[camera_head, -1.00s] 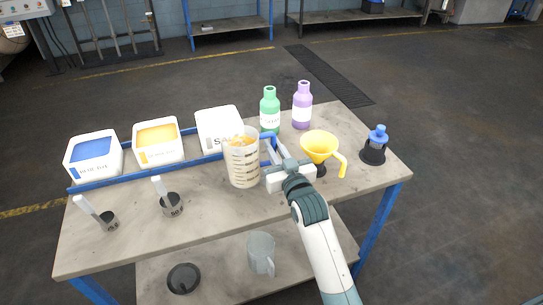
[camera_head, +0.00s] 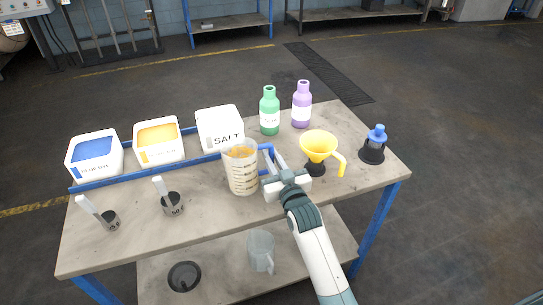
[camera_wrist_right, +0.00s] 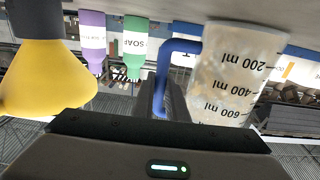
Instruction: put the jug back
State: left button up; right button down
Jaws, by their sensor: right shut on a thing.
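The jug (camera_head: 243,172) is a clear measuring jug with a blue handle (camera_head: 267,152) and orange-brown contents. It is upright over the middle of the table, in front of the salt tub. In the right wrist view, which is upside down, the jug (camera_wrist_right: 232,75) shows its ml marks, its base close to the tabletop; I cannot tell whether it touches. My right gripper (camera_head: 273,163) is shut on the blue handle, at the jug's right side. Its fingers hide part of the handle. My left gripper is not in view.
A yellow funnel (camera_head: 318,146) stands close to the right of my gripper. A green bottle (camera_head: 269,112), a purple bottle (camera_head: 302,106) and the salt tub (camera_head: 219,127) are behind. The front middle tabletop (camera_head: 222,213) is clear.

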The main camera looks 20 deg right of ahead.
jog(key=c, duration=1.7)
grip_release()
jog(key=shift+f, duration=0.1)
jog(key=shift+c, duration=0.2)
jog(key=shift+s, duration=0.1)
